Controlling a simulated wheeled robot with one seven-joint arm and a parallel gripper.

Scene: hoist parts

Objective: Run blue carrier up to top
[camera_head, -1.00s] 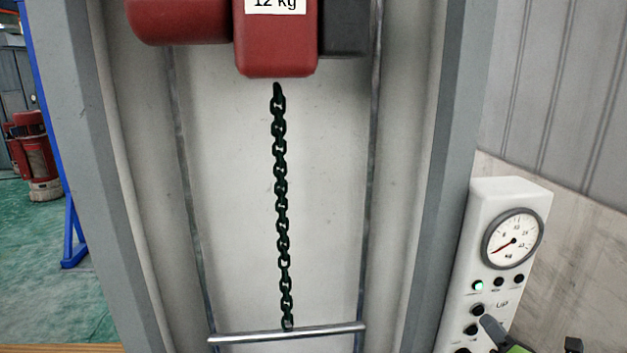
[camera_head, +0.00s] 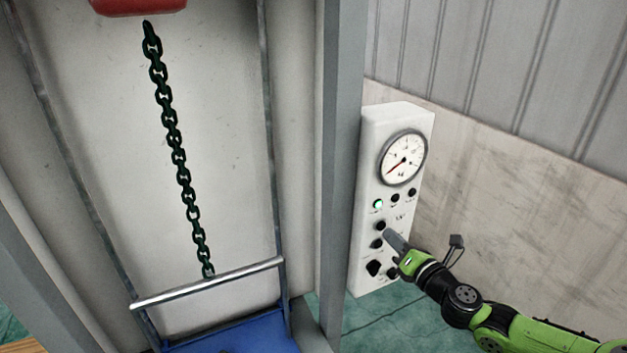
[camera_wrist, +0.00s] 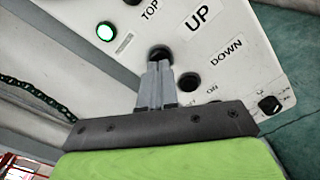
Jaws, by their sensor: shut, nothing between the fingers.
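The blue carrier (camera_head: 235,335) shows at the bottom of the head view, below a metal crossbar (camera_head: 210,284); most of it is cut off by the frame edge. A dark chain (camera_head: 180,160) runs from the red hoist body (camera_head: 140,6) down to the bar. A white control box (camera_head: 390,118) stands to the right. My gripper (camera_head: 388,235) is shut and empty, its fingertips at the UP button (camera_head: 380,225). In the wrist view the fingertips (camera_wrist: 156,68) overlap the lower part of the black UP button (camera_wrist: 160,52); I cannot tell if it is pressed.
The box has a round gauge (camera_head: 403,158), a lit green lamp (camera_head: 378,204) and several dark knobs. The DOWN button (camera_wrist: 190,81) sits just right of my fingers in the wrist view. A grey frame post (camera_head: 342,150) stands between the hoist and the box.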

